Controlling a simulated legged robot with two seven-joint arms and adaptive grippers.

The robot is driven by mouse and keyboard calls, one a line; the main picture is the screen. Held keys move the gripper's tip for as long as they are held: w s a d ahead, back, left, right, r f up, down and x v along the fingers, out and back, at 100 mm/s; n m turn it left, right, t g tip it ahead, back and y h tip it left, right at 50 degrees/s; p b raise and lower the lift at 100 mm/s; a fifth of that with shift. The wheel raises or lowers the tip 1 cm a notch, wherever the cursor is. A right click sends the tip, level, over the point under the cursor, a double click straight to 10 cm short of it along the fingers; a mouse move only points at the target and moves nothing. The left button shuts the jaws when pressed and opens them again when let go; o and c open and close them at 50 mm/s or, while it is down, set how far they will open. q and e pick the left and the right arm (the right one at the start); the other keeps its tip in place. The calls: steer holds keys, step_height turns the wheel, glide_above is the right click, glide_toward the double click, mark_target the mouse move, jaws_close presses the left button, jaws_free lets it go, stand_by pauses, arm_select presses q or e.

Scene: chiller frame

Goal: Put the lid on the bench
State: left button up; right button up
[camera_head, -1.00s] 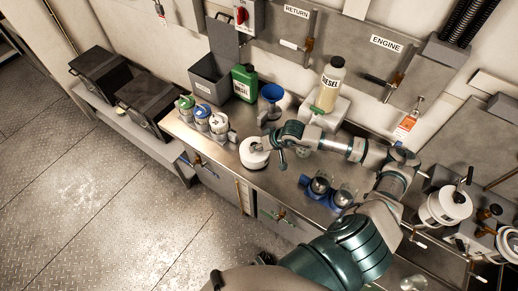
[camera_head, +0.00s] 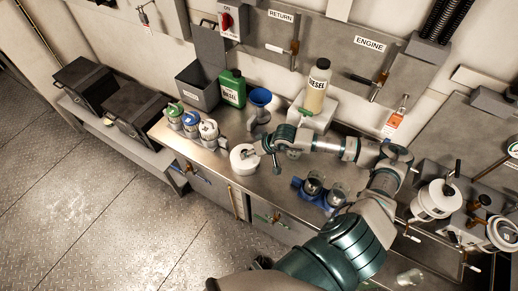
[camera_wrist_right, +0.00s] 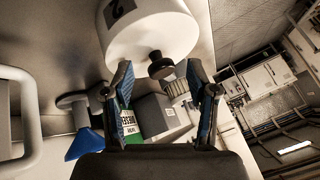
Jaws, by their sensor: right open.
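A white round lid (camera_head: 243,160) rests on the steel bench (camera_head: 208,158), near its front edge. In the right wrist view the lid (camera_wrist_right: 150,32) shows as a white drum with a dark "2" and a black knob (camera_wrist_right: 160,66). My right gripper (camera_head: 260,153) is beside the lid, on its right. In the wrist view my right gripper (camera_wrist_right: 161,74) is open, and the knob lies between its fingertips with a gap on each side. My left gripper is not in view.
Blue-based glass cups (camera_head: 322,192) are to the right. White filter housings (camera_head: 435,199) stand at the far right.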

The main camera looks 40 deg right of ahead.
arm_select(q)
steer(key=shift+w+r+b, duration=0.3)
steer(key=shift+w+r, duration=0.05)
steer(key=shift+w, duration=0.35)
arm_select(e)
steer(key=v, duration=1)
steer(key=shift+r, duration=0.2)
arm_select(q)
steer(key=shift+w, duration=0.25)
arm_select(e)
steer(key=shift+s, duration=0.15)
